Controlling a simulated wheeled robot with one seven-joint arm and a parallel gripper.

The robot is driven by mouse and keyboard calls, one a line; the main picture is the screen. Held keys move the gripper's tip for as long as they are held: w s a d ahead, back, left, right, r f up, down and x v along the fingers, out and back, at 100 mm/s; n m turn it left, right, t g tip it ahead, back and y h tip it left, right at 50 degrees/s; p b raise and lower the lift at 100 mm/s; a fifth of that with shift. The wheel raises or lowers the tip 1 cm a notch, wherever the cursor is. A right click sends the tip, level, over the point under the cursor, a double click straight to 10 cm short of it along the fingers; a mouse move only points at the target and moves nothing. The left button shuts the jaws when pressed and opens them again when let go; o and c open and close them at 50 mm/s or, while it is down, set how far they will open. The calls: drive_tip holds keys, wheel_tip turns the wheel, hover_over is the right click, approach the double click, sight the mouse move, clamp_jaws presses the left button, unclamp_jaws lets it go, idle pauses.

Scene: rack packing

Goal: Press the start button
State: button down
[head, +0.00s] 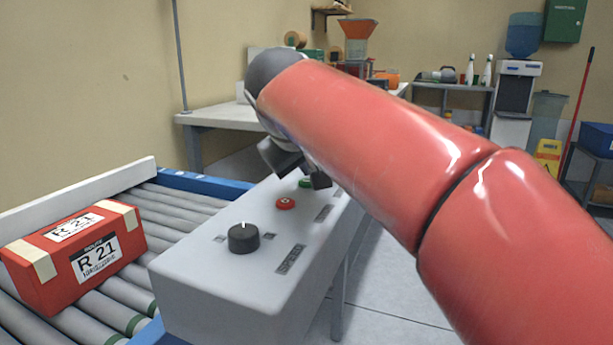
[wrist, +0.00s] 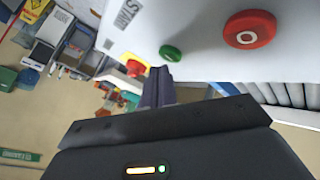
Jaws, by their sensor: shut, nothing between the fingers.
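The green button (head: 304,183), beside a label that reads like START in the wrist view, sits on the sloped top of the grey control box (head: 200,285). It also shows in the wrist view (wrist: 171,52), apparently not covered by my fingers. My gripper (wrist: 158,72) is shut and empty, its dark fingertips just beside the green button. I cannot tell whether they touch anything. In the head view, my gripper (head: 320,180) is partly hidden by my red arm. A red button marked O (head: 285,203) is nearer the camera; it is large in the wrist view (wrist: 250,29).
A black knob (head: 243,238) stands on the box's near end. A red-and-yellow stop button (wrist: 135,66) lies beyond the green one in the wrist view. A red box labelled R 21 (head: 60,285) rests on the roller conveyor (head: 180,208) at left.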

sight(307, 184)
drive_tip(key=shift+r, duration=0.3)
wheel_tip(307, 184, up, 5)
drive_tip(key=p, duration=0.5)
drive_tip(key=shift+f, duration=0.1)
idle(0.4)
